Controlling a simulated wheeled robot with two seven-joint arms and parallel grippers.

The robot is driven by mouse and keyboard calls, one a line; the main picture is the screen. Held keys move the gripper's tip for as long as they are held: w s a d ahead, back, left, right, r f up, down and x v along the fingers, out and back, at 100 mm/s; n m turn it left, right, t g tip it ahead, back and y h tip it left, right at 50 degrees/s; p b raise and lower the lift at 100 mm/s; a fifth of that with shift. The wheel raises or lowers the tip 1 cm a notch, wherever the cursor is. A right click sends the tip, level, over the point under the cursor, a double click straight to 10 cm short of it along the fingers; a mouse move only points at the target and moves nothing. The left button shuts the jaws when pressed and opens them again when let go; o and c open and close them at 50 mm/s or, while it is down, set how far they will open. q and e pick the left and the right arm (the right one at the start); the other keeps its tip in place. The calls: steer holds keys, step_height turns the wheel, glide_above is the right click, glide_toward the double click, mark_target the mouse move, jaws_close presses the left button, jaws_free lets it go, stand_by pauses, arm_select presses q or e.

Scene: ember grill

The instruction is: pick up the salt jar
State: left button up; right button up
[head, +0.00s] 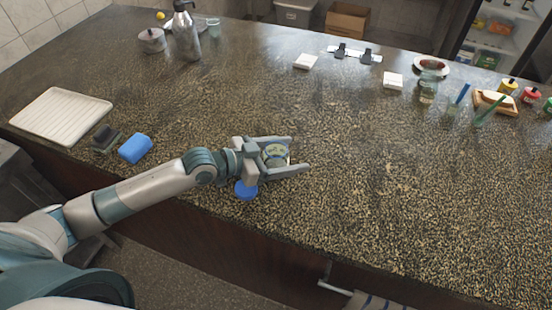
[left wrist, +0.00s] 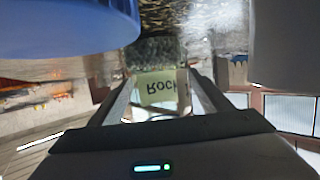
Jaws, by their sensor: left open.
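The salt jar (head: 276,153) is a small clear jar with a pale label, standing on the speckled counter near its front edge. My left gripper (head: 297,156) is open, with one finger on each side of the jar. In the left wrist view the jar (left wrist: 158,88) shows between the fingers, its label reading "Rock" upside down. The fingers hide part of it, and I cannot tell whether either touches it. My right gripper is not in view.
A blue round object (head: 246,191) lies close beside my left gripper at the counter's front edge. A blue sponge (head: 136,148) and a white ribbed tray (head: 62,115) are farther left. Glasses, jars and a bread board (head: 495,103) stand at right. The middle counter is clear.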

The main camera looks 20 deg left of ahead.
mark_target(284, 145)
arm_select(q)
steer(key=c, duration=1.3)
steer(key=shift+r, duration=0.15)
steer(key=shift+r, duration=0.25)
step_height(284, 145, up, 3)
steer(key=shift+r+b, duration=0.1)
steer(key=shift+b, duration=0.7)
steer(key=s+d+r, duration=0.6)
steer(key=s+r, duration=0.1)
steer(key=s, duration=0.3)
